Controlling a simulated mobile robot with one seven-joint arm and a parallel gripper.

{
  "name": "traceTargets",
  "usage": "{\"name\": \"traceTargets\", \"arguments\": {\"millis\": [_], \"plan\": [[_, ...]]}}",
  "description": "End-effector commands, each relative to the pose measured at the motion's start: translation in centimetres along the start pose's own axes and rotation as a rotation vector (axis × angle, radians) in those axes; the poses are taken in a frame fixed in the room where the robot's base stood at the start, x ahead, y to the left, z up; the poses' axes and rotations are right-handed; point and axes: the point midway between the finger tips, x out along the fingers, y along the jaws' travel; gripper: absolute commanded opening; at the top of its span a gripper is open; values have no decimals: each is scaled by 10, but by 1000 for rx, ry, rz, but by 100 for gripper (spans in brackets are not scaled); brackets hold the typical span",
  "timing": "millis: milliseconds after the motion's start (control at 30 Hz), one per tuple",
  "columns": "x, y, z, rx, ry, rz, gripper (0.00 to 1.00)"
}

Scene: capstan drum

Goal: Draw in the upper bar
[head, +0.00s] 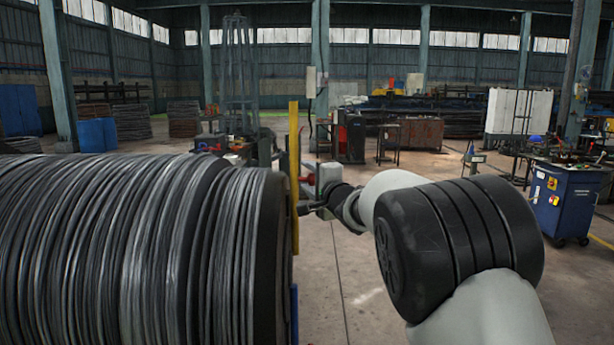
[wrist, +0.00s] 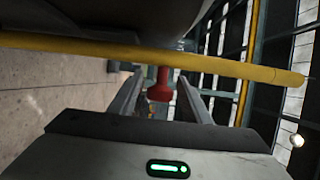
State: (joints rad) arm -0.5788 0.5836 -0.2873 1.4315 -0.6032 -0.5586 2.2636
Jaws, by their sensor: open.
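A yellow bar (head: 294,175) stands upright at the right end face of the large cable-wound drum (head: 130,255). In the wrist view a yellow bar (wrist: 225,66) crosses the picture, with a red knob (wrist: 159,84) sticking out from it toward my gripper. A red part (head: 307,179) also shows beside the bar in the head view. My gripper (wrist: 160,92) is open, with one finger on each side of the red knob. I cannot tell whether the fingers touch it. In the head view my gripper (head: 308,207) is small and partly hidden beside the bar.
A second yellow length (wrist: 251,50) runs up the right of the wrist view. A blue tool cabinet (head: 566,200) stands at the right. Open concrete floor (head: 335,275) lies between the drum and my arm.

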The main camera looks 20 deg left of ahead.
Motion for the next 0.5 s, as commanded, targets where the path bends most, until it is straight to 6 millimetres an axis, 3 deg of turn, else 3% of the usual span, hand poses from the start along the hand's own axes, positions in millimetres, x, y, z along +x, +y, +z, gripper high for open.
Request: {"name": "traceTargets", "arguments": {"millis": [200, 467, 500], "plan": [[15, 0, 0, 0, 1, 0, 44], [15, 0, 0, 0, 1, 0, 44], [15, 0, 0, 0, 1, 0, 37]]}}
